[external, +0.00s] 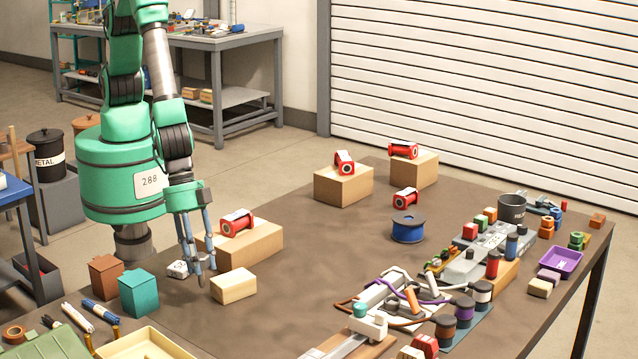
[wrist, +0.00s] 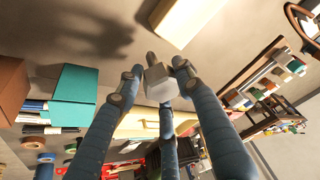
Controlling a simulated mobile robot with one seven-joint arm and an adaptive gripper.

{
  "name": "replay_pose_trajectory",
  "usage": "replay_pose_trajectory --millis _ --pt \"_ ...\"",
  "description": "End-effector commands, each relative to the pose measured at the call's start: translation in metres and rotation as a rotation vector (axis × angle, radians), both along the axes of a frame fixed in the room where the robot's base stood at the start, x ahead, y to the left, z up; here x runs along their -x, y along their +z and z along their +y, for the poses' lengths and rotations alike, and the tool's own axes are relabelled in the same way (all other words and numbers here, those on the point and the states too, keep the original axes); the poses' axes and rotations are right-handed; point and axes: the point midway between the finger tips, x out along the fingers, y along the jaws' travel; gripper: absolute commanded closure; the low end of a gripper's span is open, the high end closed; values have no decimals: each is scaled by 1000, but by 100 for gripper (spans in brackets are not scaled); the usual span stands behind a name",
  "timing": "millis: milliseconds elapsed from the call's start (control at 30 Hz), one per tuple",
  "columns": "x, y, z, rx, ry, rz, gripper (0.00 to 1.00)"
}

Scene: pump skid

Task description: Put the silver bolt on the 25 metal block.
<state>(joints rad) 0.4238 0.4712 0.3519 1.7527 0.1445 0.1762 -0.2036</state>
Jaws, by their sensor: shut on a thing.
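My gripper (external: 202,274) points down above the left part of the table. In the wrist view my gripper (wrist: 154,84) has its fingers closed around the silver bolt (wrist: 160,88), whose hexagonal head faces the camera and whose shank points away.
A light wooden block (external: 234,286) stands close right of my fingers. Behind is a larger wooden block (external: 250,243) with a red part (external: 236,222) on top. Teal (external: 139,293) and brown (external: 105,275) boxes stand to the left. The table middle (external: 310,270) is clear.

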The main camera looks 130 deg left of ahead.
Motion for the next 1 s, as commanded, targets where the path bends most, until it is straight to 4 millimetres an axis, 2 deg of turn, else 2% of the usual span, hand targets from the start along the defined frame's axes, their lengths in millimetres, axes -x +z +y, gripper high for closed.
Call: replay_pose_trajectory --millis 167,367,1000 --pt "10 5 2 1 4 0 92" --pt "31 15 8 0 16 4 92" --pt "122 41 38 -6 64 15 92"
